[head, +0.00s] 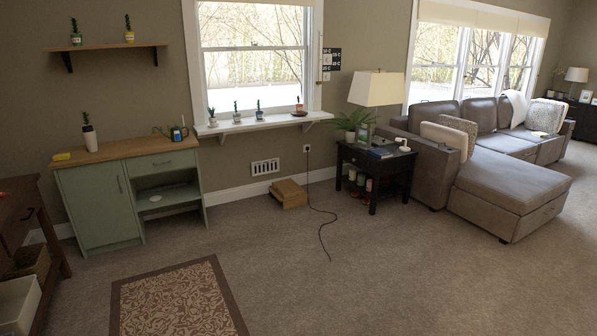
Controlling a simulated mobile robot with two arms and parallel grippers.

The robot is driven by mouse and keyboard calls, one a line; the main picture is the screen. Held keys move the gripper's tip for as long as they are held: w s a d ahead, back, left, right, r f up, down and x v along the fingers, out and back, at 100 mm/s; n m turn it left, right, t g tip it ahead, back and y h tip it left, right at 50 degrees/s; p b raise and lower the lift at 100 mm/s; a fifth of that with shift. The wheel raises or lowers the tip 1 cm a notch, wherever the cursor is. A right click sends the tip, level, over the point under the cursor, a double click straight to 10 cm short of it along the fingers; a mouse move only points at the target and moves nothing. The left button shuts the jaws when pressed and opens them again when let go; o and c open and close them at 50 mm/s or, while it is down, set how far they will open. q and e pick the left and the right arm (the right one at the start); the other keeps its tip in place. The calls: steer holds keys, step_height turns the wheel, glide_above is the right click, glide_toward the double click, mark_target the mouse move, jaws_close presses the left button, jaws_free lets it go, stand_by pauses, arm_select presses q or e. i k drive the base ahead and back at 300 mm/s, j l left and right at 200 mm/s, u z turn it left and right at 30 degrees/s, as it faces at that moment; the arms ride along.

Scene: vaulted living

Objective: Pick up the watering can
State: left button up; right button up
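A small dark green and blue object (177,133), which looks like the watering can, stands at the right end of the wooden top of the green cabinet (98,206). A thin curved part sticks out to its left. It is far off and small, so its handle and spout are hard to make out. Neither of my grippers is in view.
A potted plant (89,138) and a yellow item (61,157) share the cabinet top (125,149). A patterned rug (178,300) lies before the cabinet. A dark wooden table (20,215) stands at left. A cardboard box (288,194) and cord (321,220) are right; carpet between is clear.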

mark_target(177, 132)
steer(key=i, duration=2.75)
steer(key=i+l+u, duration=0.1)
steer(key=i+u, duration=0.15)
steer(key=i, duration=0.3)
steer(key=i+l+u, duration=0.25)
steer(key=i, duration=0.3)
steer(key=i+l+u, duration=0.25)
steer(key=i, duration=0.25)
steer(key=i+l+u, duration=0.3)
steer(key=i, duration=0.2)
